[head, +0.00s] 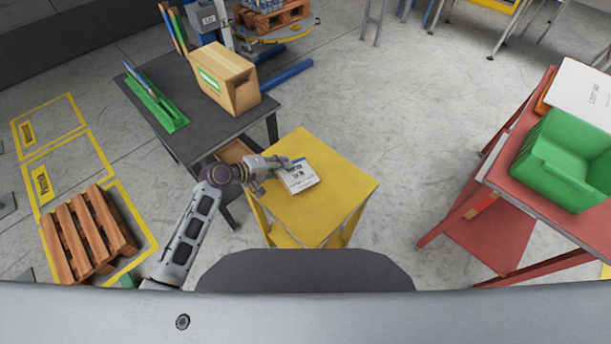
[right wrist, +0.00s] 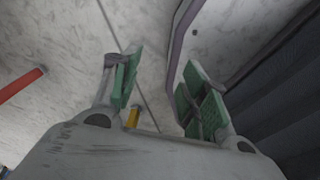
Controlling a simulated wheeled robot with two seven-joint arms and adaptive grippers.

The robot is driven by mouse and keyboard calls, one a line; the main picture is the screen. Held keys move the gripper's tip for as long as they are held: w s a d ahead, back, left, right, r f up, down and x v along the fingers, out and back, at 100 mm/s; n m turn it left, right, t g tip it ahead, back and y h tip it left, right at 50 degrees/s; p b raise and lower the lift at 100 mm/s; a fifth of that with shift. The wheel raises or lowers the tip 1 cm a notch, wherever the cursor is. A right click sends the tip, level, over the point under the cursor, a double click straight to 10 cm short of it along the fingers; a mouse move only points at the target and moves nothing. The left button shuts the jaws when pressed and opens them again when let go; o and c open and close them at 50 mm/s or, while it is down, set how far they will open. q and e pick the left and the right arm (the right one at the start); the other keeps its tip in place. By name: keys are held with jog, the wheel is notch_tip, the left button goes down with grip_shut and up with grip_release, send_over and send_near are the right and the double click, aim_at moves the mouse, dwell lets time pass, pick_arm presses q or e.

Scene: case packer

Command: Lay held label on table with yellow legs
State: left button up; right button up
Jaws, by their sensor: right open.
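The white label (head: 300,180) with dark print shows in the head view over the left part of the yellow-topped table (head: 338,192), which has yellow legs. My left gripper (head: 286,163) is at the label's far edge and appears shut on it. I cannot tell whether the label touches the tabletop or is held just above it. The fingertips are small and partly merge with the label. My right gripper (right wrist: 158,95) shows in the right wrist view with its green-padded fingers apart, open and empty, above the grey floor.
A dark table (head: 188,145) at the left carries a cardboard box (head: 232,88) and a green rack (head: 160,112). A red table (head: 500,175) at the right holds a green bin (head: 560,165) and a white printed board (head: 585,92). The yellow table's right half is clear.

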pick_arm(q)
jog(key=shift+s+a+r, duration=0.25)
jog(key=shift+a, duration=0.05)
pick_arm(e)
jog(key=shift+s+r, duration=0.25)
jog(key=shift+s, duration=0.3)
jog(key=shift+w, duration=0.1)
jog(key=shift+w+a, duration=0.1)
jog(key=shift+w, duration=0.7)
